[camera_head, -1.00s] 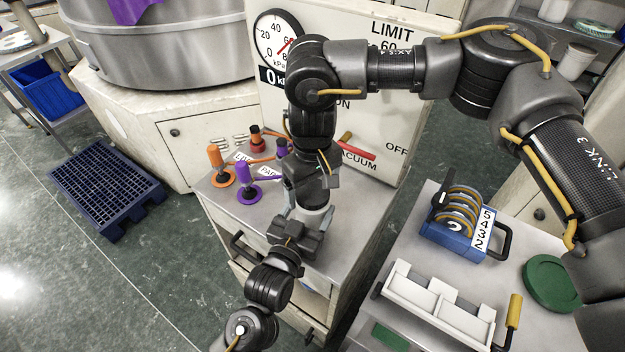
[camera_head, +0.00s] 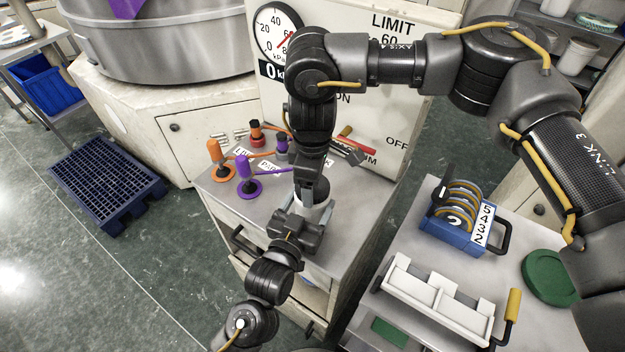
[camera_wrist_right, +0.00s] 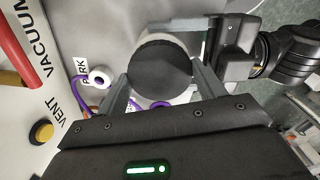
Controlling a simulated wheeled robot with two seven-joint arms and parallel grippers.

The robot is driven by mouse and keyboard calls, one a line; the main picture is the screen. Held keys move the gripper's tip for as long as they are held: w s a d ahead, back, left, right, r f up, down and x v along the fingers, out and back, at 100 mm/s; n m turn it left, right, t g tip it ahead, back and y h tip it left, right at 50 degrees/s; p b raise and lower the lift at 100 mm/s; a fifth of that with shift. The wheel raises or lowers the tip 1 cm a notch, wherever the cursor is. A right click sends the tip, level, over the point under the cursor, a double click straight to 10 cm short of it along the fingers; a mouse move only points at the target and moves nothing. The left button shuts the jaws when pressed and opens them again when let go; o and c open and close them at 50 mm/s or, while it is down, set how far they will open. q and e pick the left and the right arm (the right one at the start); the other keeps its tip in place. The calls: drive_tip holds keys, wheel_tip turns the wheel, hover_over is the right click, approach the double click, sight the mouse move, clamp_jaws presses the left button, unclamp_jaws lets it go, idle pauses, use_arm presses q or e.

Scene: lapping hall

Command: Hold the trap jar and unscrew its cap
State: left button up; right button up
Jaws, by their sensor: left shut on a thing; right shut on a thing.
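The trap jar (camera_head: 320,212) stands on the grey cabinet top, mostly hidden by my arms; a pale strip of its body shows. Its round black cap (camera_wrist_right: 160,68) faces the right wrist camera, with a pale edge of the jar behind it. My left gripper (camera_head: 304,208) reaches in low from the front and is shut on the jar; it also shows at the upper right of the right wrist view. My right gripper (camera_wrist_right: 162,82) comes from above, its two fingers shut on opposite sides of the cap. The cap appears seated on the jar.
Orange (camera_head: 215,152) and purple (camera_head: 243,168) valve handles with hoses stand left of the jar. A red-handled lever (camera_head: 352,142) is behind, on the gauge panel (camera_head: 385,95). A cart with a blue ring holder (camera_head: 450,237) and white tray (camera_head: 435,305) stands at the right.

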drive_tip(key=n, duration=0.7)
drive_tip(key=shift+n, duration=0.3)
drive_tip(key=n, duration=0.4)
drive_tip(key=shift+n, duration=0.3)
drive_tip(key=n, duration=0.4)
drive_tip(key=shift+n, duration=0.4)
drive_tip(key=n, duration=0.5)
drive_tip(key=shift+r, duration=0.1)
drive_tip(key=n, duration=1.1)
drive_tip(key=shift+n, duration=0.4)
drive_tip(key=n, duration=1.1)
drive_tip(key=shift+n, duration=0.3)
